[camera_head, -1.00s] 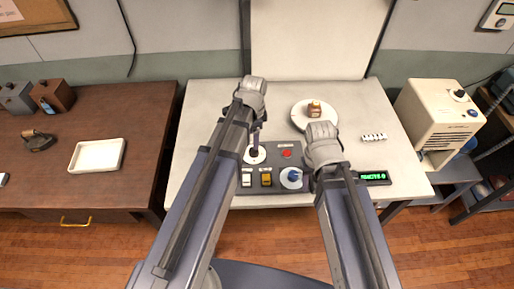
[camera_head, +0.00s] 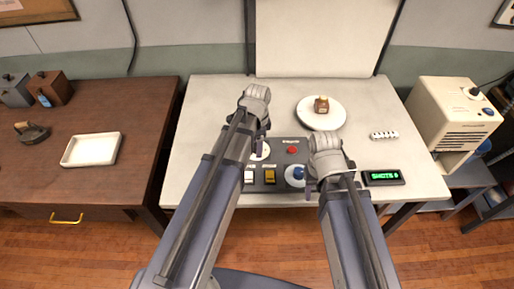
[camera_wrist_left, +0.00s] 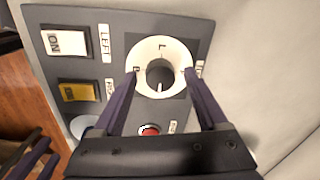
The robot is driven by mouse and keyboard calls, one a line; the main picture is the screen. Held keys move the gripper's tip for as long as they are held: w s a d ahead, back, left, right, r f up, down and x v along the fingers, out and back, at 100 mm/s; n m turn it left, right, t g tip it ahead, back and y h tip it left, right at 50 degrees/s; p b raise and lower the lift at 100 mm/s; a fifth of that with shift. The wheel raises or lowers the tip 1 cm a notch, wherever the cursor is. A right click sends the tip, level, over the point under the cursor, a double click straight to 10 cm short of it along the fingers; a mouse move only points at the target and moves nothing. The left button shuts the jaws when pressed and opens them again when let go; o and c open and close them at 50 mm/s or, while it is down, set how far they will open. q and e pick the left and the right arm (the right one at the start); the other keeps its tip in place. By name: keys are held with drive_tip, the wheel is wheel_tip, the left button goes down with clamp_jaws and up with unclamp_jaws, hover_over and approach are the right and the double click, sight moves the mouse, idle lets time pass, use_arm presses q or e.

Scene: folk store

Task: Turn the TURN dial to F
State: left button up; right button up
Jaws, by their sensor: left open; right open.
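The TURN dial, a white ring with a dark round knob (camera_wrist_left: 160,75), is on a dark control panel (camera_wrist_left: 119,20) in the left wrist view. A white mark on the knob points down in the picture. An L is at the ring's top; the side letters are partly covered. My left gripper (camera_wrist_left: 162,73) is open, a finger on each side of the knob; contact is unclear. In the head view, the arm partly hides the white dial (camera_head: 264,151), below my left gripper (camera_head: 263,132). My right gripper (camera_head: 313,186) is open and empty beside the blue knob (camera_head: 298,173).
The panel also has a red button (camera_head: 292,150), a white ON switch (camera_head: 248,177) and a yellow switch (camera_head: 270,176). A green display (camera_head: 383,177), a white plate (camera_head: 310,119) with a small brown object, and a beige machine (camera_head: 446,116) are to the right.

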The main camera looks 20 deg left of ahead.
use_arm(q)
drive_tip(key=shift+c, duration=0.3)
clamp_jaws()
idle(0.4)
